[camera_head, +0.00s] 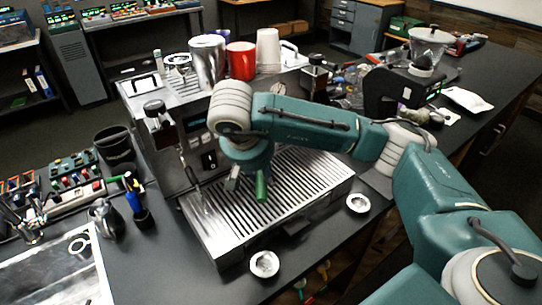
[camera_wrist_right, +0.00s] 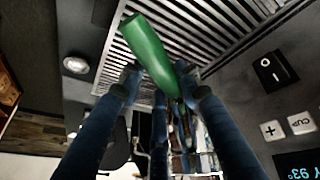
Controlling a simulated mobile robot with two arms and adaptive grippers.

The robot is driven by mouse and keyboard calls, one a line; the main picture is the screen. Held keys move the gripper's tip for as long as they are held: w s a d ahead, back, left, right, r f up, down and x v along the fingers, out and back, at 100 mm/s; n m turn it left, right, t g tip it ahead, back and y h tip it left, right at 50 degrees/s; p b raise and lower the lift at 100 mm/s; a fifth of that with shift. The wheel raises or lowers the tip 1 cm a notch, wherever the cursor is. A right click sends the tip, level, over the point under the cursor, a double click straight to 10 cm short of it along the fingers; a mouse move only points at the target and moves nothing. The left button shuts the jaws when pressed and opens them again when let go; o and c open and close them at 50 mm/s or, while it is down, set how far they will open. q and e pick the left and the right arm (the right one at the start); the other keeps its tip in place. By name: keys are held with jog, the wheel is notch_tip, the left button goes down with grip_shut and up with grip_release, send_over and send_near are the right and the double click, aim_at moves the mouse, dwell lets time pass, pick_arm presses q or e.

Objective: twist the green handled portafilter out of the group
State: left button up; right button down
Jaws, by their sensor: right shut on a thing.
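The green handle of the portafilter (camera_head: 261,187) points toward the front of the espresso machine, above its drip grate. In the right wrist view the green handle (camera_wrist_right: 150,48) runs between the fingers and sticks out past them. My right gripper (camera_head: 246,184) is at the handle from above. In its wrist view the blue fingers of my right gripper (camera_wrist_right: 163,84) are shut on the handle, one on each side. The portafilter's head and the group are hidden behind my right wrist. My left gripper is not in view.
The espresso machine's slatted drip tray (camera_head: 217,236) lies below the handle. A steam wand (camera_head: 188,168) hangs left of my gripper. A metal pitcher (camera_head: 207,62), a red cup (camera_head: 241,61) and a white cup (camera_head: 268,50) stand on top. Two small white dishes (camera_head: 264,264) (camera_head: 358,203) sit in front.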

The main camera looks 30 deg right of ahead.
jog(key=shift+w+a+r, duration=0.1)
jog(key=shift+a, duration=0.15)
jog(key=shift+w+a+r+m+p, duration=0.1)
jog(key=shift+w+a+m+p, duration=0.15)
jog(key=shift+m+p, duration=0.35)
jog(key=shift+w+a+m+g, duration=0.15)
jog(key=shift+a+m+g, duration=0.15)
jog(key=shift+m+g, duration=0.1)
jog(key=shift+b, duration=0.45)
dwell(1.1)
jog(key=shift+f+b, duration=0.55)
jog(key=shift+b, duration=0.45)
dwell(1.5)
jog(key=shift+f+b, duration=0.4)
jog(key=shift+b, duration=0.15)
